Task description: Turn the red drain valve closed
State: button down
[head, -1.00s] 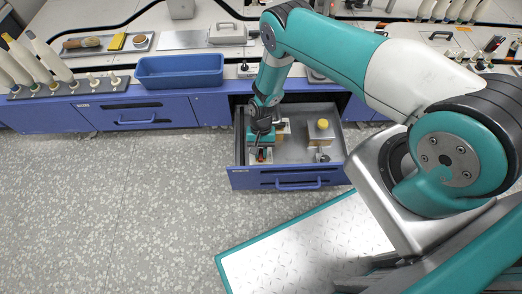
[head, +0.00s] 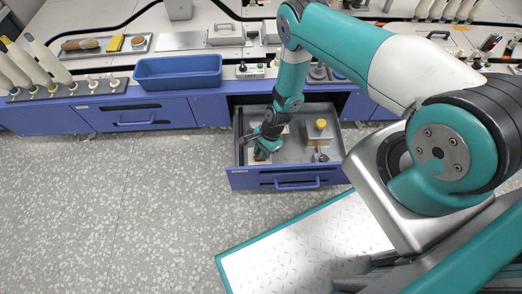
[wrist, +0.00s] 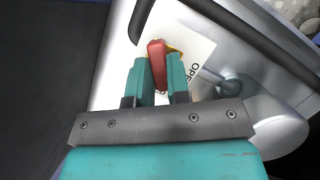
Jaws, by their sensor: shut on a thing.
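The red drain valve handle (wrist: 157,62) sits inside the open drawer. It shows between my gripper's two teal fingers (wrist: 160,78) in the wrist view, and the fingers are shut on it. Behind the handle is a white label (wrist: 203,50) with black lettering that reads "OPE", the rest hidden. A bit of yellow shows beside the handle. In the head view my gripper (head: 260,153) reaches into the left part of the drawer and is tilted. It mostly hides the valve there.
The blue drawer (head: 290,180) stands open below the bench. A box with a yellow knob (head: 320,125) is in its right part. A blue bin (head: 180,71) stands on the bench. A metal fitting (wrist: 229,86) is beside the label.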

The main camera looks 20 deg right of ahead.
jog(key=m, duration=0.1)
jog(key=m+t, duration=0.1)
jog(key=m, duration=0.1)
jog(key=shift+s+m+p, duration=0.2)
jog(key=shift+m+p, duration=0.1)
jog(key=shift+m+t, duration=0.8)
jog(key=shift+m, duration=0.9)
jog(key=c, duration=1.1)
grip_release()
jog(key=p+v, duration=0.6)
jog(key=v, duration=1.1)
jog(key=shift+s+a+r, duration=0.1)
jog(key=shift+s+r, duration=0.1)
jog(key=shift+r, duration=0.05)
